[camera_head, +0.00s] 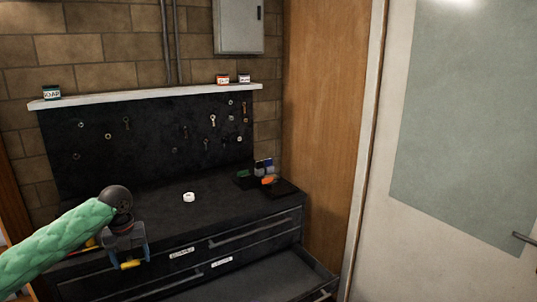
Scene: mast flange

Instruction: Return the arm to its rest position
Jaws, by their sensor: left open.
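My left arm, in a green quilted sleeve, comes in from the lower left of the head view. My left gripper (130,262) is at its end, in front of the dark cabinet's (262,238) upper drawers. It points down and is open, with nothing seen between its fingers. My right arm and gripper are not in view.
A white ring (188,197) lies on the dark worktop (222,205). Black trays (282,190) with small coloured items stand at its right end. A lower drawer (270,277) is pulled open. Small tools hang on the black pegboard (90,160). A door (455,120) is at right.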

